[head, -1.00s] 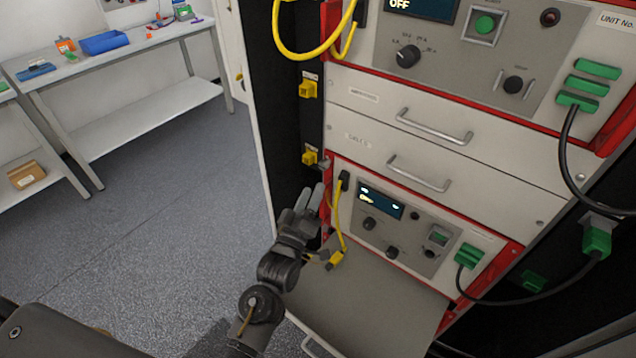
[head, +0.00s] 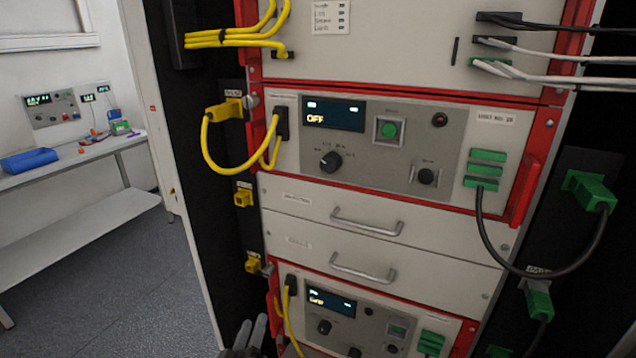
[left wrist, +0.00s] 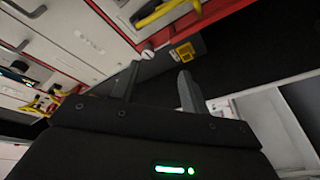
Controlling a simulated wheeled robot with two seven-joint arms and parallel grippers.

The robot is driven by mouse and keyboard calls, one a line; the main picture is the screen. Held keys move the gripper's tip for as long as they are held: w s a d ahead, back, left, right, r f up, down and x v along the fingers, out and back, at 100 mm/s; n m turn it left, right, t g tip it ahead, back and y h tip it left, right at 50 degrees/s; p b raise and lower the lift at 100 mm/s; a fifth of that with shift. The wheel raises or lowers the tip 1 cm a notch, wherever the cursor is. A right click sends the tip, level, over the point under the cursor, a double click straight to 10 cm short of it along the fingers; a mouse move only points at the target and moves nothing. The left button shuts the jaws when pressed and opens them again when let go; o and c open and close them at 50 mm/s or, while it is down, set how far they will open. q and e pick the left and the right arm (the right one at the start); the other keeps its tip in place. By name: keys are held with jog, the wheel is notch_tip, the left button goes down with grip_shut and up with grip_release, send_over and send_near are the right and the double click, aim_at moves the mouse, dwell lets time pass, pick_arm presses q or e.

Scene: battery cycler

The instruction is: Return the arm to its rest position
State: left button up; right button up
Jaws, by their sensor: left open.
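My left gripper (head: 246,337) shows at the bottom edge of the head view, in front of the rack's lower left corner, mostly cut off by the frame. In the left wrist view its two fingers (left wrist: 157,88) stand apart with nothing between them. The rest of the left arm is out of the frame. My right gripper is in neither view.
The upper cycler unit (head: 376,157) reads OFF; a lower unit (head: 365,318) sits below two drawers (head: 331,218). Yellow cables (head: 212,160) hang at the rack's left, a black cable (head: 484,218) at its right. A workbench (head: 70,166) stands far left, with open floor before it.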

pick_arm(q)
jog(key=s+a+f+m+g+y, duration=0.1)
jog(key=s+a+f+m+g, duration=0.3)
jog(key=s, duration=0.5)
jog(key=s+a+f+m+g, duration=0.1)
jog(key=s+f+m+g, duration=0.1)
jog(key=s+f+g, duration=0.45)
jog(key=s+a+f+m+g+y, duration=0.1)
jog(key=s+a+f+m+g, duration=0.4)
jog(key=s, duration=0.7)
notch_tip(320, 180, down, 22)
jog(key=d+n+g, duration=0.1)
jog(key=d+g, duration=0.1)
jog(key=s+a+f+g, duration=0.1)
jog(key=s+a+f, duration=0.1)
jog(key=s+f, duration=1.5)
jog(key=shift+a+f, duration=0.3)
jog(key=shift+f, duration=0.15)
jog(key=shift+s, duration=0.1)
